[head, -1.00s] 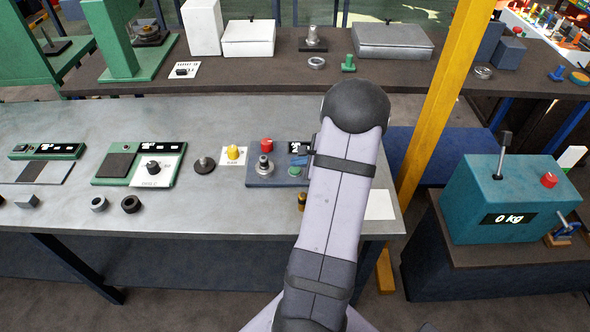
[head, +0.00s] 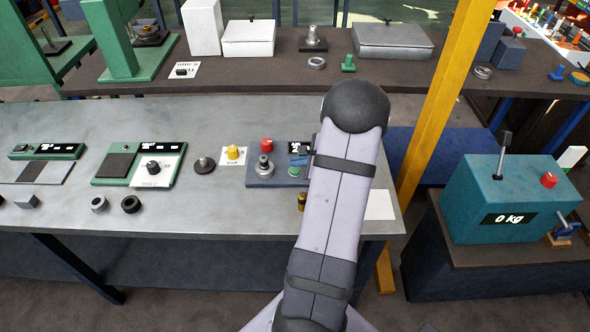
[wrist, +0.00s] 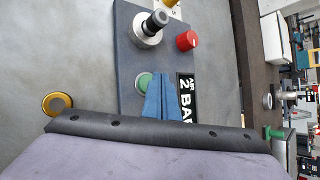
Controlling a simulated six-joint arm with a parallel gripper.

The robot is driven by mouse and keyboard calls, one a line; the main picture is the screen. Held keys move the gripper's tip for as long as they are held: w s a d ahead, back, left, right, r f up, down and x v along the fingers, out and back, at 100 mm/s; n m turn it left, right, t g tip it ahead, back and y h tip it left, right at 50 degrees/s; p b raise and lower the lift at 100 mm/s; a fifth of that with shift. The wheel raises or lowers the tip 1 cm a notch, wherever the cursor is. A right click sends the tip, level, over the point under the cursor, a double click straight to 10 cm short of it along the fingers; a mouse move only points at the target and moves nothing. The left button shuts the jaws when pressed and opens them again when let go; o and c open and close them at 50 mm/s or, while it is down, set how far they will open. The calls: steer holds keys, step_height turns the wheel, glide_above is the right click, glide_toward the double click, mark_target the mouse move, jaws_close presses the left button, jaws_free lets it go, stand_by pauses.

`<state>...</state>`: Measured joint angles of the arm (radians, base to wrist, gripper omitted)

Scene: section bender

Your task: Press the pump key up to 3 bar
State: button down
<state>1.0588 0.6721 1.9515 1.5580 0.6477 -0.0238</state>
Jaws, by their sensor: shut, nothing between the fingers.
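The pump unit is a blue-grey plate (head: 255,180) on the grey bench, with a green key (head: 294,171), a red knob (head: 267,145) and a metal fitting (head: 264,166). In the wrist view, the green key (wrist: 144,80) shows beside the blue fingertips of my gripper (wrist: 161,98), which partly cover it. The fingers are closed together and empty. I cannot tell whether they touch the key. The black display (wrist: 186,98) reads 2 BAR, its upper line partly unreadable. My arm hides the right part of the unit in the head view.
A yellow knob (head: 233,152) and a dark round knob (head: 204,165) stand left of the unit. A brass cap (wrist: 57,103) lies near my gripper. A yellow post (head: 440,110) rises right of my arm. The bench front is mostly clear.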

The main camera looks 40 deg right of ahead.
mark_target(298, 172)
steer(key=shift+f+b, duration=0.9)
steer(key=shift+b, duration=0.35)
stand_by(1.1)
steer(key=shift+r, duration=0.15)
steer(key=shift+r+p, duration=0.5)
steer(key=shift+r, duration=0.25)
steer(key=shift+r, duration=0.15)
steer(key=shift+r+p, duration=1.75)
steer(key=shift+r, duration=0.6)
